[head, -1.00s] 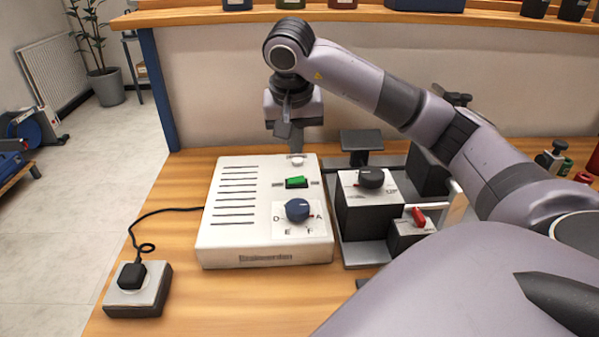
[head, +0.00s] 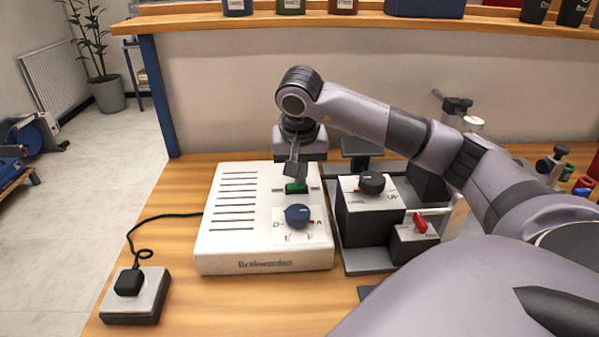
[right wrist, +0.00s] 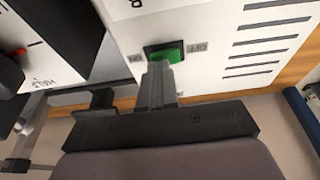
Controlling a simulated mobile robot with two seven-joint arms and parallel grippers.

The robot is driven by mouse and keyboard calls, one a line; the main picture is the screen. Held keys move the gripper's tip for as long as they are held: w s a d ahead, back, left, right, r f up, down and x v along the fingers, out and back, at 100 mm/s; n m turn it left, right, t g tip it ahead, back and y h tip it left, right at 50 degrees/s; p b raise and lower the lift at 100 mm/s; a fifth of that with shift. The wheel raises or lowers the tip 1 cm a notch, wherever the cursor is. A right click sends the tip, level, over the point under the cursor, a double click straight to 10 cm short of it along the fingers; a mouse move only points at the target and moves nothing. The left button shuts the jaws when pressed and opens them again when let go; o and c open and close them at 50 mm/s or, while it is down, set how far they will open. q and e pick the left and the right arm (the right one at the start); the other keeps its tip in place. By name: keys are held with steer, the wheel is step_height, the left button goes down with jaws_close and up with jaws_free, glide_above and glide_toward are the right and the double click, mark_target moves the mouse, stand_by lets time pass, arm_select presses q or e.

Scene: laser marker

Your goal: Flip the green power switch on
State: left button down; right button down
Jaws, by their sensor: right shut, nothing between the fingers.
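The green power switch (head: 296,188) sits on top of the white control box (head: 226,240), above the blue dial (head: 297,215). My right gripper (head: 289,180) points down at the switch, its shut fingertips at or just above the edge of it. In the right wrist view, the closed fingers (right wrist: 158,68) reach the green switch (right wrist: 167,54) and cover part of it. Whether they touch it I cannot tell. My left gripper is not in view.
The marker unit with a black knob (head: 371,183) and a red switch (head: 420,223) stands right of the box. A plugged-in socket block (head: 136,297) lies at the front left. A shelf ledge (head: 400,18) runs along the back.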

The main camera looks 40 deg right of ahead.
steer(key=shift+s+d+f+t+y+b, duration=0.1)
steer(key=shift+d+f+t+y+b, duration=0.15)
steer(key=shift+f+t+y+b, duration=0.65)
steer(key=shift+r+g+h, duration=0.3)
steer(key=shift+r+g, duration=0.1)
steer(key=shift+r, duration=0.15)
steer(key=shift+a, duration=0.15)
steer(key=shift+w+a+r+p, duration=0.15)
steer(key=shift+w+a+p, duration=0.25)
steer(key=shift+p, duration=0.05)
steer(key=shift+w+a, duration=0.15)
